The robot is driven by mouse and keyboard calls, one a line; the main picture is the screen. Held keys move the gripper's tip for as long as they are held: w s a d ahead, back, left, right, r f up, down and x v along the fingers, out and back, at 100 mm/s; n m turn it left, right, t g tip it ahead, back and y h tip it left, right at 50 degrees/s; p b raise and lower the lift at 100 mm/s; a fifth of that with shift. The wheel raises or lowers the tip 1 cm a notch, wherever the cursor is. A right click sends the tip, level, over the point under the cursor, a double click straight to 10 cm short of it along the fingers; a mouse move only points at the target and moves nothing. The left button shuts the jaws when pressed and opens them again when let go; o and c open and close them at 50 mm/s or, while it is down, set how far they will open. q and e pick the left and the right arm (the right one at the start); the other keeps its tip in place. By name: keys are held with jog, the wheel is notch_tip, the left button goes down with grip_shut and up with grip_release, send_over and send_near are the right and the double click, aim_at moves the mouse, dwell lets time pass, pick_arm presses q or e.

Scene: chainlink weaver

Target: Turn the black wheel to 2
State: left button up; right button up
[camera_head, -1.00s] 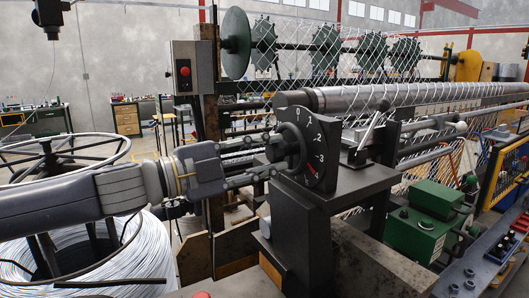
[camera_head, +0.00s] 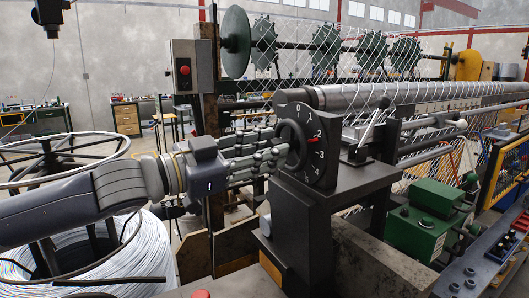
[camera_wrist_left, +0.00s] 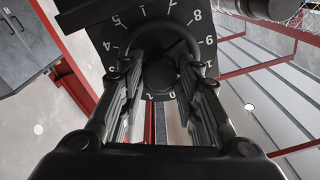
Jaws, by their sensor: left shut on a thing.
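The black wheel (camera_head: 292,140) is mounted on the side of a dark box on a black pedestal. A black dial plate (camera_head: 324,165) with white numbers lies behind it. A red mark on the dial points at or very near the 2. My left gripper (camera_head: 279,150) reaches in from the left and is shut on the wheel's rim. In the left wrist view, the gripper's fingers (camera_wrist_left: 162,78) lie on both sides of the wheel (camera_wrist_left: 180,46), with dial numbers around it. The fingers hide part of the wheel and dial. My right gripper is not in view.
A grey control box (camera_head: 187,68) with a red button stands behind my left arm. A wire coil (camera_head: 110,250) lies below the arm at left. A lever (camera_head: 370,125) and a green box (camera_head: 420,228) stand right of the dial.

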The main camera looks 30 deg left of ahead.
pick_arm(q)
jog(key=shift+n, duration=0.6)
jog(key=shift+f, duration=0.1)
jog(key=o, duration=1.1)
jog(key=shift+c, duration=0.2)
jog(key=shift+s+a, duration=0.1)
jog(key=v, duration=0.7)
